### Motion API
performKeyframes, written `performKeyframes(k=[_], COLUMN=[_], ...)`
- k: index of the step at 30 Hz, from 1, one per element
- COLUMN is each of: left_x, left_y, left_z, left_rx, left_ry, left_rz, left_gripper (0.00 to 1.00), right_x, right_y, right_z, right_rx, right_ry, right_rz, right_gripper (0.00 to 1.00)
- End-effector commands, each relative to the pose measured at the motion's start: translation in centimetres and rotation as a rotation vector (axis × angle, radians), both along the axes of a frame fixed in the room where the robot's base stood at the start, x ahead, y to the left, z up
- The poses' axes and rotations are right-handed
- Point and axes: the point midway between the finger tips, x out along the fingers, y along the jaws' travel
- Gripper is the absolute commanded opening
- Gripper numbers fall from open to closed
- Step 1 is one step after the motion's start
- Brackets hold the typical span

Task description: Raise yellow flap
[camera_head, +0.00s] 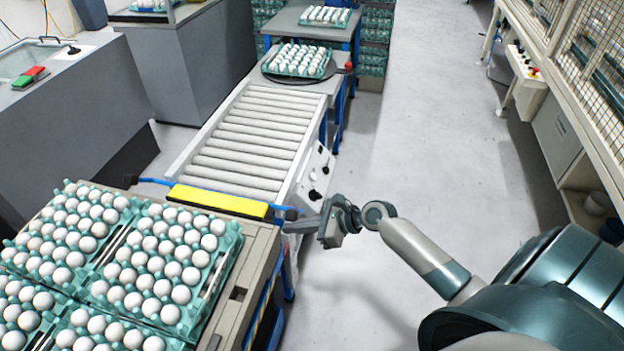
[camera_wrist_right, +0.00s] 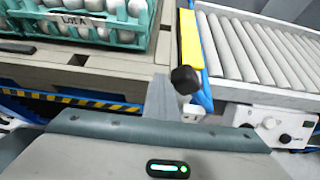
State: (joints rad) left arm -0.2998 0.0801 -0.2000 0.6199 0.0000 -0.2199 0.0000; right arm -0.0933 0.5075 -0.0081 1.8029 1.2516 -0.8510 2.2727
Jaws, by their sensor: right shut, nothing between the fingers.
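The yellow flap (camera_head: 218,201) lies across the near end of the roller conveyor (camera_head: 250,132), between the rollers and the crate of eggs. It also shows in the right wrist view (camera_wrist_right: 190,40), with a black knob (camera_wrist_right: 185,80) at its near end. My right gripper (camera_head: 288,227) is shut and empty, with its fingertips close to the right end of the flap, by the black knob. I cannot tell whether it touches the knob. My left gripper is not in view.
Teal trays of white eggs (camera_head: 232,262) fill the crate at lower left. A control panel (camera_head: 314,176) with black knobs is on the conveyor's side. Another egg tray (camera_head: 322,72) sits at the conveyor's far end. The floor (camera_head: 430,130) to the right is clear.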

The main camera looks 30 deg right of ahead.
Motion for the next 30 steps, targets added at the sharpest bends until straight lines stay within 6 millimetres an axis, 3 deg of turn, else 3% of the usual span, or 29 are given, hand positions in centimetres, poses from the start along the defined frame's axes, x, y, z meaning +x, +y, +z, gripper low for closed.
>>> performKeyframes(k=[9,30], left_x=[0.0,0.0], left_y=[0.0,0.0], left_z=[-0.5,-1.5], left_rx=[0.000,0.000], left_ry=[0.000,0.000], left_rz=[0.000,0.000], left_gripper=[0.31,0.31], right_x=[2.1,5.4], right_y=[-2.7,-6.2], right_z=[-0.1,0.0], right_rx=[-0.011,-0.007], right_ry=[-0.006,-0.006], right_rz=[-0.018,-0.013], right_gripper=[0.00,0.00])
